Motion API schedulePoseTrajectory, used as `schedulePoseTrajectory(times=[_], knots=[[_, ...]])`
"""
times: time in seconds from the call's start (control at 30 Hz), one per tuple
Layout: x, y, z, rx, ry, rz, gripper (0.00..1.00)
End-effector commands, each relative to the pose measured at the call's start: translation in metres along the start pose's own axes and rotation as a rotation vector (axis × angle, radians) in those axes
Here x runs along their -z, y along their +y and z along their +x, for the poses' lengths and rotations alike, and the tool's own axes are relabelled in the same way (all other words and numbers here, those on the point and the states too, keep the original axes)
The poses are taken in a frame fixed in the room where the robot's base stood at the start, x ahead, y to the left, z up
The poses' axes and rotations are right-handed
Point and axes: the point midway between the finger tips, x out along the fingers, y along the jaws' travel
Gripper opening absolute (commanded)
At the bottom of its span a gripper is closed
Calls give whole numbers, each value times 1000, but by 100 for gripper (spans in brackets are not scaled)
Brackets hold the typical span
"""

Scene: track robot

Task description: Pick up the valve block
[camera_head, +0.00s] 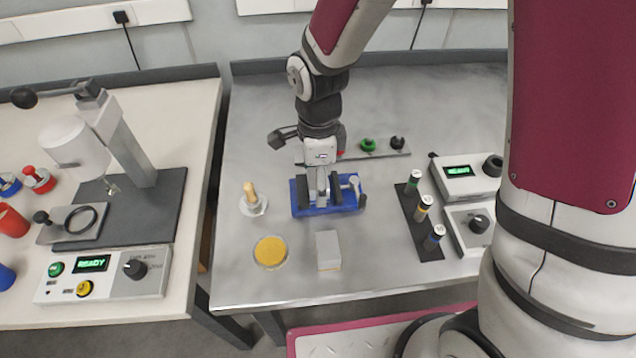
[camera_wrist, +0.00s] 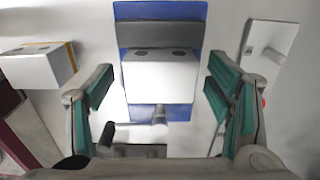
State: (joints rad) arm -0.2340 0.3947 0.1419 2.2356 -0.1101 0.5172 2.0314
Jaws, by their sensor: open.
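A pale block with two dark holes, which looks like the valve block (camera_wrist: 160,75), sits on a blue vise-like fixture (camera_wrist: 190,12) with a grey jaw behind it. In the head view, the blue fixture (camera_head: 300,208) stands on the middle of the grey table, and my gripper hides most of the block. My gripper (camera_head: 322,196) points down over the fixture. In the wrist view, its green-padded fingers (camera_wrist: 160,85) are spread on either side of the block, with visible gaps at both sides. The gripper is open and holds nothing.
A white box (camera_head: 328,252) and a yellow dish (camera_head: 270,251) stand nearer the table's front edge. A pale-handled tool (camera_head: 252,200) is to the left. A black rack (camera_head: 420,222) with several bottles and a control box (camera_head: 466,178) are to the right. A knob plate (camera_head: 375,149) lies behind.

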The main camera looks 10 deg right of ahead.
Motion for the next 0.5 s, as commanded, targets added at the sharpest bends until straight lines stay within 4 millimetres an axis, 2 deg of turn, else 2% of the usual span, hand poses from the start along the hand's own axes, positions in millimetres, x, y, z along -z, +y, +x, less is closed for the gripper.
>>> schedulePoseTrajectory(times=[0.03, 0.07, 0.3, 0.33, 0.5], knots=[[0, 0, 0, 0, 0, 0, 73], [0, 0, 0, 0, 0, 0, 69], [0, 0, 0, 0, 0, 0, 14], [0, 0, 0, 0, 0, 0, 11], [0, 0, 0, 1, 0, 0, 11]])
